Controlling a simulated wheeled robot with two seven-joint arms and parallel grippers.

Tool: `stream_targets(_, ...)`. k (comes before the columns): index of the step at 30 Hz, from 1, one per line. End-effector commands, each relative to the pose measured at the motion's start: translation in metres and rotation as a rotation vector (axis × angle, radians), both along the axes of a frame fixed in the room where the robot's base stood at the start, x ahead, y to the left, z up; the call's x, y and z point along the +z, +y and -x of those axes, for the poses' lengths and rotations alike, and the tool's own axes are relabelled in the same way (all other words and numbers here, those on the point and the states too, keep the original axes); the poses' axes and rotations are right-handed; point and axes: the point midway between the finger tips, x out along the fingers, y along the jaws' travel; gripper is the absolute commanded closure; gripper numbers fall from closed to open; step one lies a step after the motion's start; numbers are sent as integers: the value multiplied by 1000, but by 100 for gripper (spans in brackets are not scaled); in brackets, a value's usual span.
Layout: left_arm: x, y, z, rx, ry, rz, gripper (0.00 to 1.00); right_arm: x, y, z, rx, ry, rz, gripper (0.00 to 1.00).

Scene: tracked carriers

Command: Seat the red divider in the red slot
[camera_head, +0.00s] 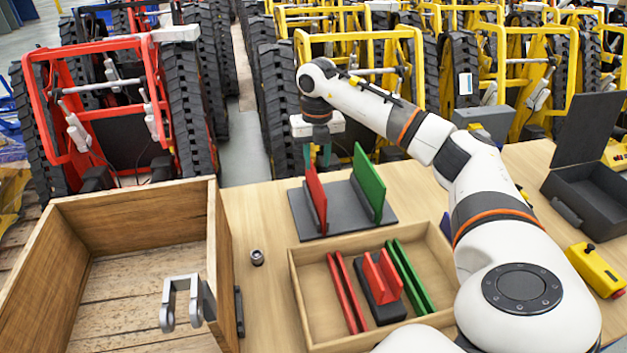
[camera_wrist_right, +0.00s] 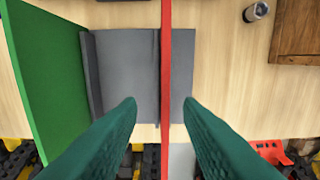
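The red divider (camera_head: 316,200) stands upright, slightly tilted, on the left part of a dark grey base (camera_head: 343,213). In the right wrist view, the red divider (camera_wrist_right: 166,60) runs along a slot edge of the grey base (camera_wrist_right: 125,75); I cannot tell how deep it sits. A green divider (camera_head: 369,183) stands on the base's right side and also shows in the wrist view (camera_wrist_right: 45,75). My right gripper (camera_head: 322,156) is at the divider's far upper end. Its green fingers (camera_wrist_right: 158,112) are open on either side of the red divider, with gaps. My left gripper is not in view.
A wooden tray (camera_head: 298,290) in front holds red and green strips and a dark block with red pieces. A wooden crate (camera_head: 130,205) stands left, with a grey forked metal piece (camera_head: 187,300). An open black box (camera_head: 590,195) is right.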

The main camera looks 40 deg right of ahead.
Motion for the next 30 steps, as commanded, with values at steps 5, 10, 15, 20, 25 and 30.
stream_targets(5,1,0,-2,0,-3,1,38,-14,0,0,0,1,0,67)
stream_targets(10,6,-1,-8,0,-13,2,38,-36,3,0,1,4,0,67)
stream_targets(15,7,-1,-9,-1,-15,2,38,-58,4,0,0,2,-1,67)
stream_targets(20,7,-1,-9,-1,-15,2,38,-64,4,-1,0,0,-1,67)
stream_targets(25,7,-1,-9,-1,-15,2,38,-64,4,-1,0,0,-1,71)
stream_targets(30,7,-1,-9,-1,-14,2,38,-63,4,-1,0,0,-1,98)
